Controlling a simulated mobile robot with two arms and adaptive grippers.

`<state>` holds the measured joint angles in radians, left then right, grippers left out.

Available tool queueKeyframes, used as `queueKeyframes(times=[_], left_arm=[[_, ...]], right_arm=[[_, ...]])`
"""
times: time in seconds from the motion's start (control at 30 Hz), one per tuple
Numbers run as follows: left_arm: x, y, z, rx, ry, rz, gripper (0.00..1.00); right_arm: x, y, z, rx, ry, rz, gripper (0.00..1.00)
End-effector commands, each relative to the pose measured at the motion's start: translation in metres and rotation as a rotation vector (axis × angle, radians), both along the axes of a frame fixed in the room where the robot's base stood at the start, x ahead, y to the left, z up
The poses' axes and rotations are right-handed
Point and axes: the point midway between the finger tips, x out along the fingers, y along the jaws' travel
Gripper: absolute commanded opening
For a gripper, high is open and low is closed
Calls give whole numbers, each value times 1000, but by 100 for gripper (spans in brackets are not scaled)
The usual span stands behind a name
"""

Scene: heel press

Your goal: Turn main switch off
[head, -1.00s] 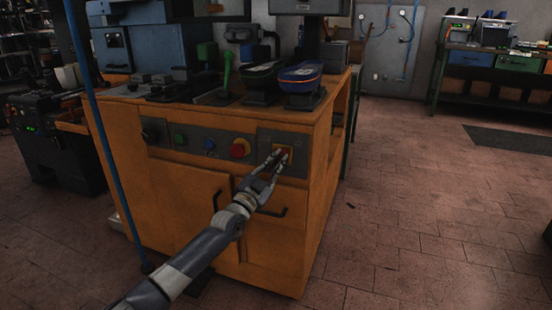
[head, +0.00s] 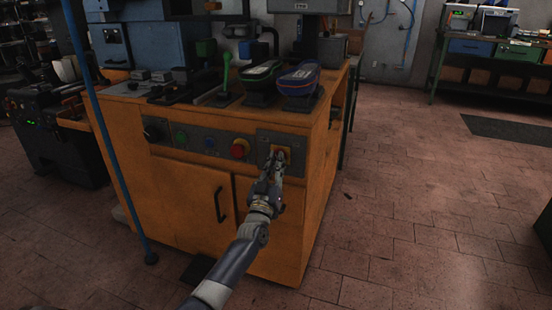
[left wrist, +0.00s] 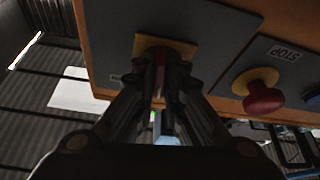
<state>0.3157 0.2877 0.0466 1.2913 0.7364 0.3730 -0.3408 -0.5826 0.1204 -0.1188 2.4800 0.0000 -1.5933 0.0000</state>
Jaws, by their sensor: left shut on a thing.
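The main switch, a red knob, sits on a yellow plate (head: 286,150) at the right end of the machine's grey front panel. In the left wrist view, the yellow plate (left wrist: 172,44) and part of the red knob (left wrist: 160,60) show between my fingers. My left gripper (head: 278,162) is at the switch, its fingers shut on the knob. The gripper also shows in the left wrist view (left wrist: 160,78), where the fingertips hide most of the knob, so its exact angle is hard to tell. My right gripper is not in view.
A red stop button (head: 240,149) on yellow, a blue button (head: 210,143), a green button (head: 181,138) and a black knob (head: 153,131) line the panel to the left. Door handles (head: 219,204) stick out below. A blue pole (head: 110,150) stands at left.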

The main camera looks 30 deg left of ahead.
Motion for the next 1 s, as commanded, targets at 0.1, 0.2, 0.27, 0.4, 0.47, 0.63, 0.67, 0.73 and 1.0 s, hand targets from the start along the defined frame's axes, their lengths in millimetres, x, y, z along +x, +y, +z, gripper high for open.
queueKeyframes(times=[0.1,0.2,0.27,0.4,0.47,0.63,0.67,0.73,1.0], left_arm=[[0,-2,2,-88,-18,-1,0],[0,-2,2,-160,-35,0,0],[1,-3,3,-205,-46,-1,0],[1,-3,3,-308,-71,0,0],[1,-4,2,-350,-80,-1,0],[1,-4,3,-454,-106,-1,0],[1,-4,3,-470,-110,0,0],[1,-4,3,-505,-118,0,0],[1,-4,1,-592,-139,0,0]], right_arm=[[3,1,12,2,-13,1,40],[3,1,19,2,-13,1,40],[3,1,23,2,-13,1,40],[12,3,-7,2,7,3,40],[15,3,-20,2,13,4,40],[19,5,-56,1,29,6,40],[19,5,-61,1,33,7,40],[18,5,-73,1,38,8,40],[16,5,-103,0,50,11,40]])
